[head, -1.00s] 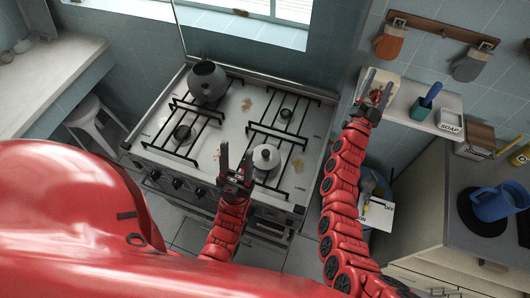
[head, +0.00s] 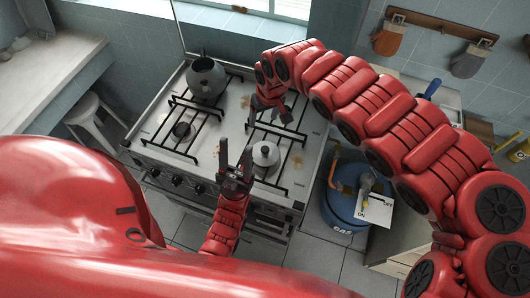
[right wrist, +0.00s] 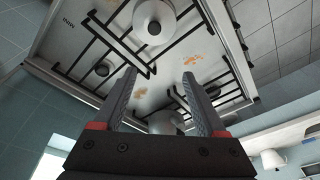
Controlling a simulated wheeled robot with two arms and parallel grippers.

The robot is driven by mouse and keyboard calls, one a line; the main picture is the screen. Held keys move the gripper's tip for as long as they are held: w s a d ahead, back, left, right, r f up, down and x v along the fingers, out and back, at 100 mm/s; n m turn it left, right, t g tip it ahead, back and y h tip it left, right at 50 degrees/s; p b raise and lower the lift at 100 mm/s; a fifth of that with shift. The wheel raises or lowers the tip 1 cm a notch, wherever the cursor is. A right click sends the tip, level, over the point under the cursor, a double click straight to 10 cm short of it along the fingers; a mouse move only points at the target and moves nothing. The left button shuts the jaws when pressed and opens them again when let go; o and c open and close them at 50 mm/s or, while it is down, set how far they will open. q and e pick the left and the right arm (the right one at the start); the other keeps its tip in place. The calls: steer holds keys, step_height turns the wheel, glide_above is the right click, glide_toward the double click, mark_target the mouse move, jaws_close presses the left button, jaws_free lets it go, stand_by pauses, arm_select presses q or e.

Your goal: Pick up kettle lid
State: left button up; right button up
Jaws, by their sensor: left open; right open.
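A grey rounded kettle (head: 207,78) stands on the back-left burner of the stove. My left gripper (head: 236,158) is open and empty, just left of the pale piece. My right gripper (head: 265,114) hangs over the back-right part of the stove. Its open fingers (right wrist: 152,105) hold nothing; a greyish round thing (right wrist: 163,124) shows beyond them.
The stove (head: 160,128) has black raised grates (head: 185,112) and brown stains. A blue gas cylinder (head: 340,212) with an ON/OFF sign (head: 378,208) stands right of it. Mitts (head: 389,41) hang on the wall. My right arm spans the right side, covering much of the shelf and counter.

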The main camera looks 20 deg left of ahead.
steer(key=d+f+h+b, duration=0.1)
steer(key=d, duration=0.2)
steer(key=b, duration=0.9)
glide_toward(265, 149)
steer(key=shift+w+d+f+p, duration=0.1)
steer(key=shift+w+f+p, duration=0.05)
steer(key=shift+f+p, duration=0.45)
steer(key=shift+w+f+p, duration=0.1)
steer(key=shift+f+p, duration=0.35)
steer(key=shift+f, duration=0.15)
steer(key=shift+w+f, duration=0.1)
steer(key=shift+f, duration=0.4)
steer(key=f+p, duration=0.1)
steer(key=f, duration=0.1)
steer(key=a+f+p, duration=0.1)
steer(key=f, duration=0.1)
steer(key=shift+w+a, duration=0.1)
steer(key=shift+a, duration=0.05)
steer(key=shift+w+f, duration=0.1)
steer(key=shift+f, duration=0.5)
steer(key=shift+c, duration=0.3)
jaws_close()
